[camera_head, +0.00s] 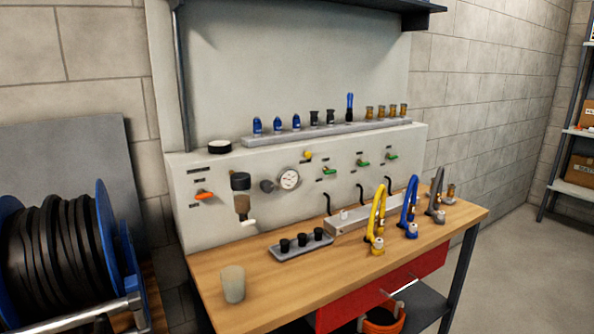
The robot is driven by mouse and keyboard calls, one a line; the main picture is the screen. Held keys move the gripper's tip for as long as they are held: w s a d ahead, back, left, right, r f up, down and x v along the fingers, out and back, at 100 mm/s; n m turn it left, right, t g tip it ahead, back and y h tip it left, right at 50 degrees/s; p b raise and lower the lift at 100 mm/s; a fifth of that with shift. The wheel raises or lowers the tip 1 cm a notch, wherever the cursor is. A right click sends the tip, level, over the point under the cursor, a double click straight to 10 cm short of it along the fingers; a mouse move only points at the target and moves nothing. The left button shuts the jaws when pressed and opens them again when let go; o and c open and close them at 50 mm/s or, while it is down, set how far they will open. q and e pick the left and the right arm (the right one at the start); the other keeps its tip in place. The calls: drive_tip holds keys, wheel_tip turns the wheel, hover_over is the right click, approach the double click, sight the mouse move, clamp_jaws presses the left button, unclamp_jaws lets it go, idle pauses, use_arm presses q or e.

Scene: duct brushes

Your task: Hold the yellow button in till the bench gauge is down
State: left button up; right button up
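The yellow button (307,154) is a small round knob on the grey upright panel (215,215) at the back of the bench. It is above and slightly right of the bench gauge. Nothing is touching it. The bench gauge (289,179) is a round white dial with a dark rim on the same panel. Its needle is too small to read. Neither of my grippers shows in the head view.
The wooden bench top (285,290) carries a cup (232,284), a tray of black fittings (287,249) and yellow, blue and grey coiled hoses. An orange lever (204,194) and green levers are on the panel. A hose reel (55,250) stands left.

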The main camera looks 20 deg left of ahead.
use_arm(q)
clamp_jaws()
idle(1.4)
